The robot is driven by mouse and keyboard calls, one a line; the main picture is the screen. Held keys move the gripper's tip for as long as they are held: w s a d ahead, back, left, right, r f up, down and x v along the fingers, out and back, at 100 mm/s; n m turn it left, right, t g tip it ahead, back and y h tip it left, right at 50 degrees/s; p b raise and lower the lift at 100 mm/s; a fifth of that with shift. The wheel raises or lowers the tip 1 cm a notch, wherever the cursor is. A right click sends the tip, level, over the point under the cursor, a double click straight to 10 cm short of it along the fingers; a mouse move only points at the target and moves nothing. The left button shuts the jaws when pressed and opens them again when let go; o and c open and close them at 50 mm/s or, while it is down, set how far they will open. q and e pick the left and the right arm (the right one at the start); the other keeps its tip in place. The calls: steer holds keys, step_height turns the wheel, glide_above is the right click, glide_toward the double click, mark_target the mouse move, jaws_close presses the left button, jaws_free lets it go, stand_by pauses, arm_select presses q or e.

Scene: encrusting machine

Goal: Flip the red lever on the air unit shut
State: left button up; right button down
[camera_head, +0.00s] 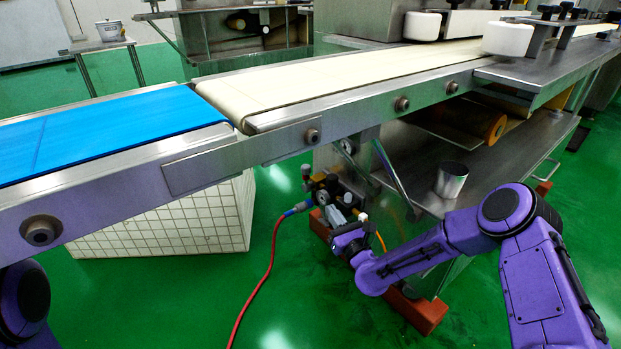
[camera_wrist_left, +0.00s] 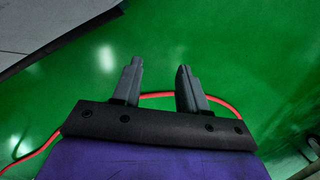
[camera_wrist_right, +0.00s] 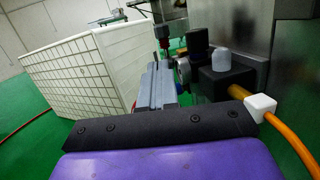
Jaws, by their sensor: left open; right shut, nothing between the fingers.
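The air unit (camera_head: 326,188) is a cluster of dark and metal fittings on the machine's leg below the conveyor. In the right wrist view the air unit (camera_wrist_right: 225,80) shows black blocks, a gauge and a pale cap. My right gripper (camera_head: 338,215) is at its front; in its own wrist view the gripper (camera_wrist_right: 157,75) has its fingers together and empty, close to the fittings. My left gripper (camera_wrist_left: 160,68) is open and empty above the green floor, away from the unit.
A red hose (camera_head: 262,275) runs from the unit down to the floor. An orange tube (camera_wrist_right: 288,140) leaves its right side. The blue and cream conveyor (camera_head: 330,80) passes overhead. A white tiled block (camera_head: 180,225) stands left. A metal cup (camera_head: 451,180) stands on the steel shelf.

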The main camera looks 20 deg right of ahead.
steer(key=shift+w, duration=0.1)
steer(key=b, duration=0.3)
glide_toward(307, 173)
arm_select(q)
steer(key=shift+m+t+y, duration=0.6)
steer(key=shift+m, duration=0.3)
steer(key=a+f+b, duration=0.1)
steer(key=f, duration=0.1)
steer(key=w+a+f+b, duration=0.1)
steer(key=a+f, duration=0.1)
steer(key=w+a+f+b, duration=0.1)
steer(key=f, duration=0.1)
steer(key=shift+w+a+f, duration=0.1)
steer(key=shift+a+f, duration=0.05)
steer(key=shift+a, duration=0.2)
arm_select(e)
steer(key=x, duration=0.5)
steer(key=shift+w, duration=0.4)
arm_select(q)
steer(key=shift+w+a+f+t, duration=0.2)
steer(key=shift+w+a+t, duration=0.1)
steer(key=shift+w, duration=0.15)
arm_select(e)
steer(key=shift+w+r, duration=0.2)
steer(key=shift+w, duration=0.3)
steer(key=shift+a, duration=0.1)
